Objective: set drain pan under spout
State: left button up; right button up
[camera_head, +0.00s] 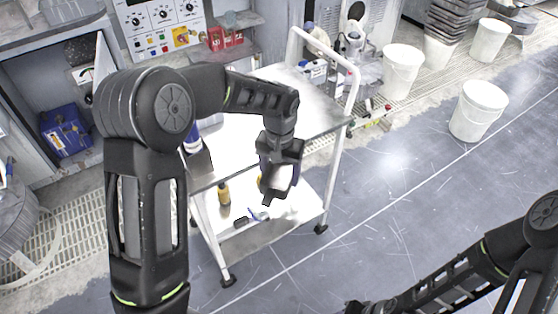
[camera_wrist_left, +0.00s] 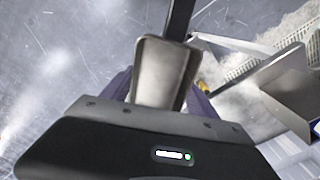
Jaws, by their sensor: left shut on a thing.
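My left gripper (camera_head: 275,188) is over the near side of the white cart, pointing down. It is shut on a small pale grey, pan-like piece (camera_head: 281,176), which I take to be the drain pan. In the left wrist view this piece (camera_wrist_left: 163,72) stands between the dark fingers, its smooth grey face toward the camera. My right arm comes in at the lower right; its gripper (camera_head: 357,306) is dark, cut by the bottom edge, and its jaws cannot be made out. I cannot pick out the spout.
White buckets (camera_head: 478,110) stand at the right. A blue box (camera_head: 64,131) sits in the left cabinet. Open floor lies right of the cart.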

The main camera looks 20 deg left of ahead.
pick_arm(q)
jog(key=s+f, duration=0.4)
jog(key=f, duration=0.5)
jog(key=shift+a+f, duration=0.15)
jog(key=shift+f, duration=0.05)
jog(key=shift+s, duration=0.1)
